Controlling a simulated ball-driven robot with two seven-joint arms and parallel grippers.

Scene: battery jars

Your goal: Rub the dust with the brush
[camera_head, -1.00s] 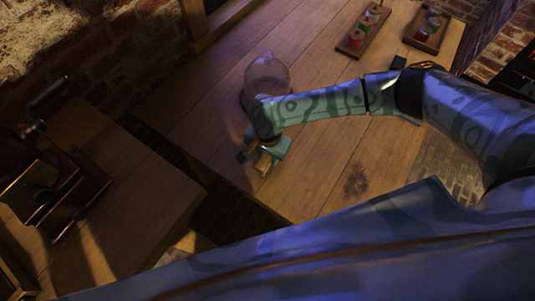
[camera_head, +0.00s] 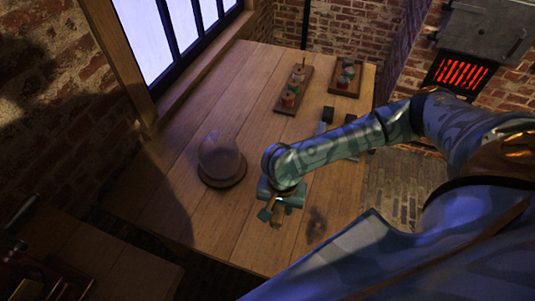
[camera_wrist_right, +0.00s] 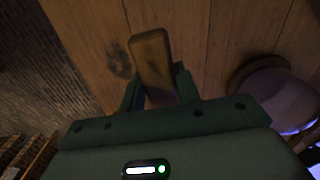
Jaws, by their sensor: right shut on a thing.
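My right gripper (camera_head: 277,212) is over the wooden table (camera_head: 255,245), shut on the brush (camera_head: 277,220), of which a short wooden piece shows below the jaws. In the right wrist view the brush (camera_wrist_right: 152,62) is a brown block held between the fingers of the right gripper (camera_wrist_right: 155,90). Its bristles are hidden. The dust (camera_head: 316,224) is a dark smudge on the table, just right of the gripper and apart from the brush. The dust (camera_wrist_right: 119,59) also shows in the right wrist view, left of the brush. My left gripper is not in view.
A glass dome on a round base (camera_head: 221,160) stands left of the gripper. Two trays with small jars, one long (camera_head: 293,90) and one short (camera_head: 346,80), lie at the back. Dark blocks (camera_head: 327,115) lie near my forearm. A glowing stove (camera_head: 465,70) stands back right.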

